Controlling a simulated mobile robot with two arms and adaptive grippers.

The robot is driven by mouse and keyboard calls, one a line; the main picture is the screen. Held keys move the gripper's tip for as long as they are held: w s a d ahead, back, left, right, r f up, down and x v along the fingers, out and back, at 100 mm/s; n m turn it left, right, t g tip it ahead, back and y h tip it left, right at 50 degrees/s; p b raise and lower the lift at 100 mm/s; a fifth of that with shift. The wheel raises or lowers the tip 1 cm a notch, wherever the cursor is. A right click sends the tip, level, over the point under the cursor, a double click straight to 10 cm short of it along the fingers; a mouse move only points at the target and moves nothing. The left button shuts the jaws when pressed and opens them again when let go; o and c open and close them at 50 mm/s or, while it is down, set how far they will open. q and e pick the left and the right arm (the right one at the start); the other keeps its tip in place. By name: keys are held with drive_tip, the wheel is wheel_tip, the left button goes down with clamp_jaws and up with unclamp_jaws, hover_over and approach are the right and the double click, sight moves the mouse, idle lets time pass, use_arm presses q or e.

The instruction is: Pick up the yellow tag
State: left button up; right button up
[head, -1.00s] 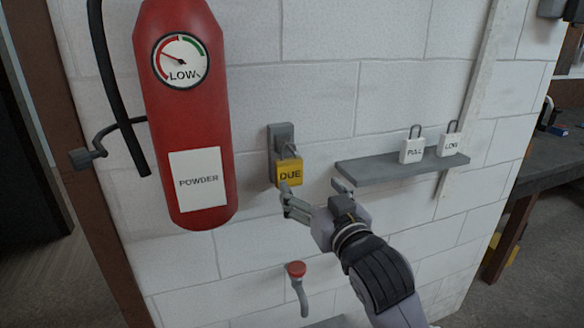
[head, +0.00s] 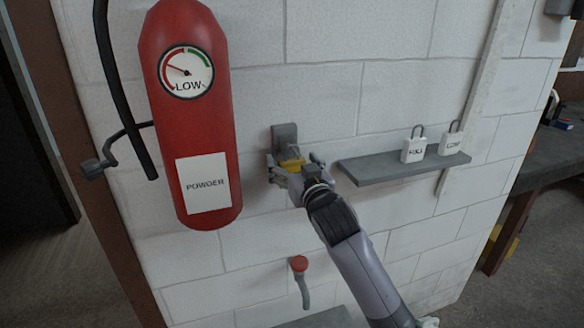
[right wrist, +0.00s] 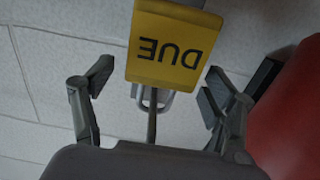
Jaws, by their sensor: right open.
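The yellow tag (head: 291,163) hangs from a grey wall bracket (head: 284,134) to the right of the fire extinguisher. In the head view my right gripper (head: 292,172) covers most of it. In the right wrist view the tag (right wrist: 174,45) shows upside down with the word DUE, its grey loop below it. My right gripper (right wrist: 150,85) is open, one finger on each side of the tag, with a clear gap on both sides. My left gripper is not in view.
A red fire extinguisher (head: 190,125) with a LOW gauge and POWDER label stands left of the gripper. A red-knobbed handle (head: 300,264) sits below.

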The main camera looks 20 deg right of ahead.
drive_tip(key=shift+w, duration=0.4)
drive_tip(key=shift+c, duration=0.5)
drive_tip(key=c, duration=1.2)
drive_tip(key=shift+o, duration=0.2)
